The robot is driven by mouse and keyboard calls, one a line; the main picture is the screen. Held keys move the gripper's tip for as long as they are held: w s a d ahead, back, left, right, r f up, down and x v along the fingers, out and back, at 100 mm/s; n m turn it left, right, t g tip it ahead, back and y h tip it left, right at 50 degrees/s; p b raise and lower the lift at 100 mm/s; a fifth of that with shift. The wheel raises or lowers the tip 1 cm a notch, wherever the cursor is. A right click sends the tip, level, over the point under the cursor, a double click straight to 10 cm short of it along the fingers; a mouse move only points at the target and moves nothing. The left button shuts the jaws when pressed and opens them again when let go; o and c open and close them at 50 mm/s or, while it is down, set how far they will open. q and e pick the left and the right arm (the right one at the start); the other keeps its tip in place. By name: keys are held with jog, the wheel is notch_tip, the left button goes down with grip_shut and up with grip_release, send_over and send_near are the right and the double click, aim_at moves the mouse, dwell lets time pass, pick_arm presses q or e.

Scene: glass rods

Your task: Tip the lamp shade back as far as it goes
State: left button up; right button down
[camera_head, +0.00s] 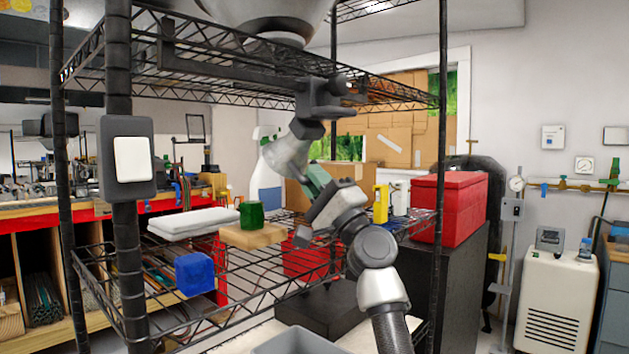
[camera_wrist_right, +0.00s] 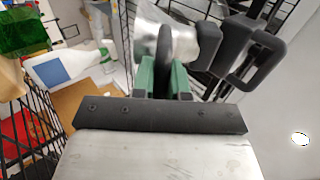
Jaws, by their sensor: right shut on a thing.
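The lamp hangs from a dark clamp (camera_head: 328,98) on the edge of the upper wire shelf. Its silvery, cone-like shade (camera_head: 287,153) sits below the clamp and slants down to the left. My right gripper (camera_head: 313,178) reaches up from below right, with its green fingers at the shade's lower right side. In the right wrist view the green fingers (camera_wrist_right: 164,80) are shut on a thin dark edge or tab at the shade (camera_wrist_right: 148,40). The fingers partly hide that contact. The dark clamp (camera_wrist_right: 258,55) shows at upper right there. My left gripper is not in view.
A red cooler (camera_head: 448,207) stands right of my arm. A dark shelf post (camera_head: 442,130) stands near it.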

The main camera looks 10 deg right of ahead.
jog(key=shift+f, duration=0.1)
jog(key=c, duration=1.4)
grip_release()
jog(key=shift+w, duration=0.1)
jog(key=shift+s+d+f, duration=0.2)
jog(key=shift+s+f, duration=0.1)
jog(key=shift+f, duration=0.05)
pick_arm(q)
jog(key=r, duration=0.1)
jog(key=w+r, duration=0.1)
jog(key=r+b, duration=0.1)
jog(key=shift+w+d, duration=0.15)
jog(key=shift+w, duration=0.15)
pick_arm(e)
jog(key=v, duration=0.9)
jog(key=shift+s+d+f, duration=0.2)
jog(key=shift+f, duration=0.1)
